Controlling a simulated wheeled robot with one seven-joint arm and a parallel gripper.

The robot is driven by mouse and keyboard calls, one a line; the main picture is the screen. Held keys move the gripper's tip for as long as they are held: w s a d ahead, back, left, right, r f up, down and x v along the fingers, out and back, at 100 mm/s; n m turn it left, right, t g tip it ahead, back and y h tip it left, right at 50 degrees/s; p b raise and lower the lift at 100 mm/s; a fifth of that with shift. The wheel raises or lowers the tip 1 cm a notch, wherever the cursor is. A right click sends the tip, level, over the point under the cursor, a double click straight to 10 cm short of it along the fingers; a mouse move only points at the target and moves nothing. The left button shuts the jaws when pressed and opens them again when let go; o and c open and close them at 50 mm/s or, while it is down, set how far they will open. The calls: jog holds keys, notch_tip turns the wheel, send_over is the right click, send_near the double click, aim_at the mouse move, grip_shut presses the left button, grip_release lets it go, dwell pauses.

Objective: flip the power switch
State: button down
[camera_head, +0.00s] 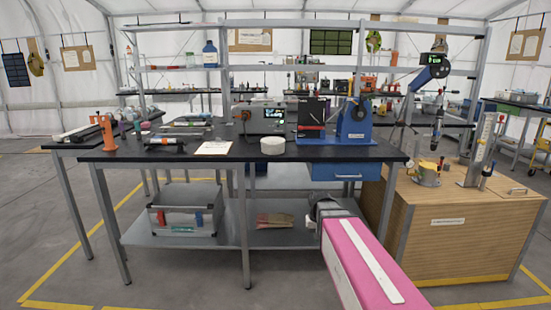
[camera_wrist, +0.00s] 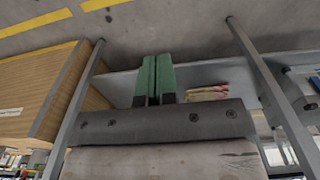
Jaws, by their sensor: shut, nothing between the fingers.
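I cannot make out a power switch for certain in either view. On the black workbench (camera_head: 200,152) in the head view stands a grey box instrument (camera_head: 262,119) with a lit green display; any switch on it is too small to tell. A blue machine (camera_head: 352,122) stands to its right. In the wrist view my gripper (camera_wrist: 155,62) shows two green fingers pressed together, with nothing between them. It points under the bench, near the lower shelf (camera_wrist: 124,86). In the head view my pink arm reaches toward the bench's front right, below the top; the fingertips are hidden there.
A blue drawer (camera_head: 338,172) hangs under the bench top by my arm. A wooden cabinet (camera_head: 450,235) stands close on the right. The lower shelf holds a grey case (camera_head: 186,212) and gloves (camera_head: 274,219). Floor at front left is clear.

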jog(key=s+d+f, duration=0.2)
jog(key=s+f, duration=0.5)
jog(key=s, duration=0.4)
jog(key=shift+d+f, duration=0.15)
jog(key=shift+d, duration=0.1)
jog(key=shift+w, duration=0.15)
